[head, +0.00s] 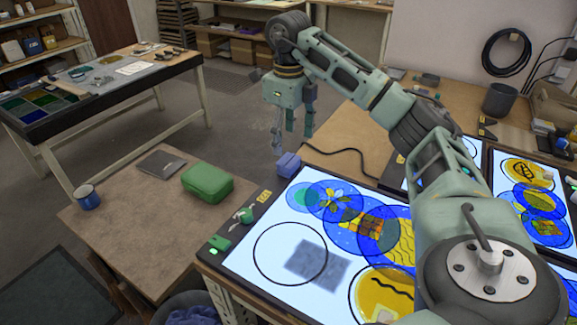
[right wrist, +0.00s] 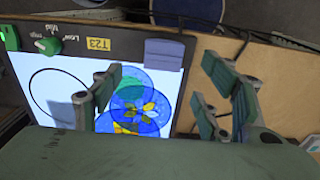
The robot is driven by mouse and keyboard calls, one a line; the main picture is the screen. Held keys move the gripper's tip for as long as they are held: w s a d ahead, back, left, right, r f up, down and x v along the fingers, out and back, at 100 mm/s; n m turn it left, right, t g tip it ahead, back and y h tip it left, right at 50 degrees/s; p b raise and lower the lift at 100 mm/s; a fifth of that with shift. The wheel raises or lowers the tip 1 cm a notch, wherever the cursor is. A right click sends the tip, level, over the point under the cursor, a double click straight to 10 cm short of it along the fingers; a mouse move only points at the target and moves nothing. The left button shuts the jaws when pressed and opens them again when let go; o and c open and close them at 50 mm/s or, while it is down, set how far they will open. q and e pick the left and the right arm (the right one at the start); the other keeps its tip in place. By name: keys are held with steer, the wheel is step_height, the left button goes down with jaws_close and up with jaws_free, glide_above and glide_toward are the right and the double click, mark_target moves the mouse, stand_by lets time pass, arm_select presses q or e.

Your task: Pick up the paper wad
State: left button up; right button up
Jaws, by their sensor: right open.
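A small blue-violet block, which looks like a folded wad (head: 287,164), sits at the far corner of the lit panel (head: 236,262) near the wooden table edge. I cannot tell for sure that it is the paper wad. It also shows in the right wrist view (right wrist: 163,54), on the dark panel frame beside the T23 label. My right gripper (head: 293,132) hangs with its fingers down, above and apart from the block. In the right wrist view the gripper (right wrist: 160,97) has its fingers wide apart with nothing between them. My left gripper is not in view.
A green case (head: 207,182), a dark notebook (head: 162,162) and a blue mug (head: 87,197) stand on the left wooden table. A black cable (head: 340,152) lies behind the panel. Painted glass discs (head: 335,199) lie on the panel. A dark pot (head: 500,99) stands at the back right.

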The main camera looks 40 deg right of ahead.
mark_target(289, 160)
steer(key=f, duration=0.5)
steer(key=f+p, duration=0.1)
steer(key=f, duration=0.1)
steer(key=shift+w+d+f, duration=0.2)
steer(key=shift+w+d, duration=0.05)
steer(key=c, duration=0.9)
